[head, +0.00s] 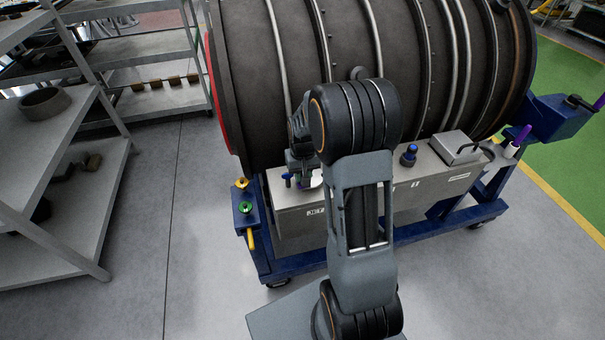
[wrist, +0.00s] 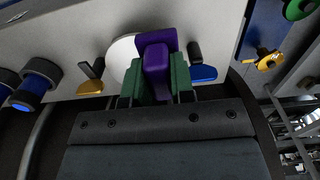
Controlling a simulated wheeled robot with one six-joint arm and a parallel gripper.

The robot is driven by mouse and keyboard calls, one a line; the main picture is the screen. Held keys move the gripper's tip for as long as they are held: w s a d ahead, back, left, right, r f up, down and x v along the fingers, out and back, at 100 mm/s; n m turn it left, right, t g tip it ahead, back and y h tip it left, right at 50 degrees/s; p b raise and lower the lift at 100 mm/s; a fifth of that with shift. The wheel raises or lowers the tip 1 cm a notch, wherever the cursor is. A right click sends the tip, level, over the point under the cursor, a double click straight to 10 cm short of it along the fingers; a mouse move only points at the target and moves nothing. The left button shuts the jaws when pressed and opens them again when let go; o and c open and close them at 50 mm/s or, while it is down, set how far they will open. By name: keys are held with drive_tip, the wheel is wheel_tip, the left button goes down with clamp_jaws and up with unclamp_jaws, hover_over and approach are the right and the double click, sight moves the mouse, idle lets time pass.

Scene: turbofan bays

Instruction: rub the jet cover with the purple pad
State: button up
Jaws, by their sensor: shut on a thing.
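My gripper (wrist: 157,88) has green fingers closed on the purple pad (wrist: 155,60). In the wrist view the pad is in front of a white round disc (wrist: 122,50) on the grey box face, probably the jet cover. The pad overlaps the disc's right part; I cannot tell whether they touch. In the head view the white disc (head: 314,180) shows partly beside my arm, above a small label that is hard to read. The gripper is at the left end of the grey box (head: 290,215), and my arm hides much of it and the pad.
A yellow-based lever (wrist: 91,78) and a blue-based lever (wrist: 203,68) flank the disc closely. A blue knob (head: 409,154) and a metal case (head: 460,147) are on the box. The dark engine barrel (head: 270,60) rises behind. Shelves (head: 60,180) stand left; floor between is clear.

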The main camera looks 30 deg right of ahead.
drive_tip(key=shift+f+b, duration=0.45)
drive_tip(key=shift+f, duration=0.2)
drive_tip(key=shift+w+d, duration=0.25)
drive_tip(key=shift+w, duration=0.8)
drive_tip(key=shift+w+d, duration=0.2)
drive_tip(key=shift+w, duration=0.9)
drive_tip(key=shift+w+d, duration=0.25)
drive_tip(key=shift+w, duration=0.8)
drive_tip(key=shift+s+a+r, duration=0.1)
drive_tip(key=shift+s+a, duration=0.1)
drive_tip(key=shift+s, duration=0.6)
drive_tip(key=shift+s+a, duration=0.15)
drive_tip(key=shift+s, duration=0.6)
drive_tip(key=shift+s+a+f+b, duration=0.15)
drive_tip(key=shift+s+a+b, duration=0.05)
drive_tip(key=shift+s, duration=0.7)
drive_tip(key=shift+s+a+f+b, duration=0.1)
drive_tip(key=shift+s+a+b, duration=0.1)
drive_tip(key=shift+s, duration=0.65)
drive_tip(key=shift+w+r+p, duration=0.1)
drive_tip(key=shift+r+p, duration=2.15)
drive_tip(key=shift+r, duration=0.85)
drive_tip(key=shift+r, duration=0.1)
